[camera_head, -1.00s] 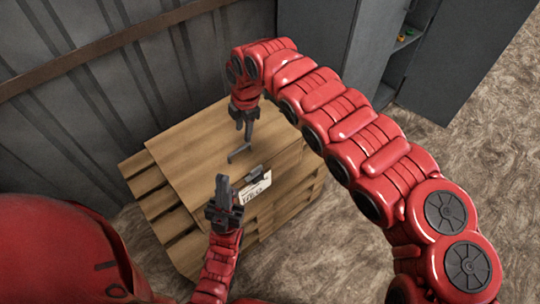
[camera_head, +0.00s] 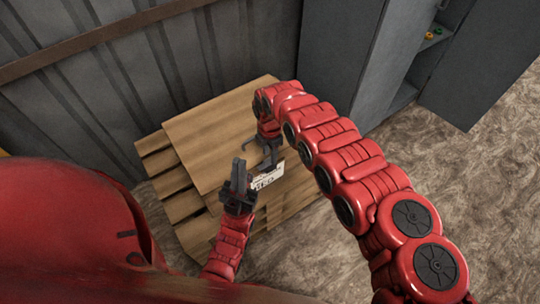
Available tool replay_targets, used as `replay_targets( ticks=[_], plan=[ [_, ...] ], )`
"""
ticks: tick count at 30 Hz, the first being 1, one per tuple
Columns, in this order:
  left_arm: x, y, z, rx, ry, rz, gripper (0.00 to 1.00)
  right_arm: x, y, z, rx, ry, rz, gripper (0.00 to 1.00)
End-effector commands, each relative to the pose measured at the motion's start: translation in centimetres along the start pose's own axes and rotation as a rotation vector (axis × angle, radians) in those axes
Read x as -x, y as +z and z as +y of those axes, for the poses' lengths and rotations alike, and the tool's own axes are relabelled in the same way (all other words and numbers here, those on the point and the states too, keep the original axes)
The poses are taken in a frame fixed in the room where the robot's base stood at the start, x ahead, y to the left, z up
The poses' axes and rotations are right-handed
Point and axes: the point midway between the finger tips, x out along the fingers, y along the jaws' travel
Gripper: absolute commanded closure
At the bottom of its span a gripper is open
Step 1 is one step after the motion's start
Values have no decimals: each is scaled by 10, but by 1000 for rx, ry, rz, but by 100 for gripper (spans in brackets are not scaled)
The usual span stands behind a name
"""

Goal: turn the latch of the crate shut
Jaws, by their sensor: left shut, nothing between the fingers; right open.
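The wooden crate (camera_head: 215,130) stands by the wall, its lid flat on top. A white label (camera_head: 265,180) is on its front right side. The dark latch sat at the lid's edge by the label; my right gripper now largely hides it, so its turn cannot be read. My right gripper (camera_head: 261,153) is open, with its fingers over that edge next to the latch spot; contact cannot be told. My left gripper (camera_head: 240,164) is shut and empty, pointing up in front of the crate, left of the label.
A grey ribbed wall (camera_head: 110,100) with a brown rail (camera_head: 100,38) runs behind the crate. A grey cabinet (camera_head: 345,55) with an open door (camera_head: 490,65) stands at the back right. The brown floor on the right is clear.

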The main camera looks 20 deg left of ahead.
Motion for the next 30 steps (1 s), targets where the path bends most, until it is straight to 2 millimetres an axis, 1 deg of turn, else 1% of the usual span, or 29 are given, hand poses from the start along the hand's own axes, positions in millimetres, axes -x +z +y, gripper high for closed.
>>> replay_targets(
  ticks=[1,3,6,15,17,18,22,30],
  plan=[
    [1,0,0,0,0,0,100,-7,-2,0,2,0,1,57],
    [2,0,0,0,0,0,100,-13,-1,0,1,0,1,57],
    [2,0,0,0,0,0,100,-17,0,0,0,0,-1,57],
    [2,0,0,0,0,0,100,-18,1,0,0,0,-2,57],
    [2,0,0,0,0,0,100,-18,1,0,0,0,-2,68],
    [2,0,0,0,0,0,100,-18,1,0,0,0,-2,76],
    [2,0,0,0,0,0,100,-18,1,0,0,0,-2,99],
    [2,0,0,0,0,0,100,-18,1,0,-1,-1,-1,100]
  ],
)
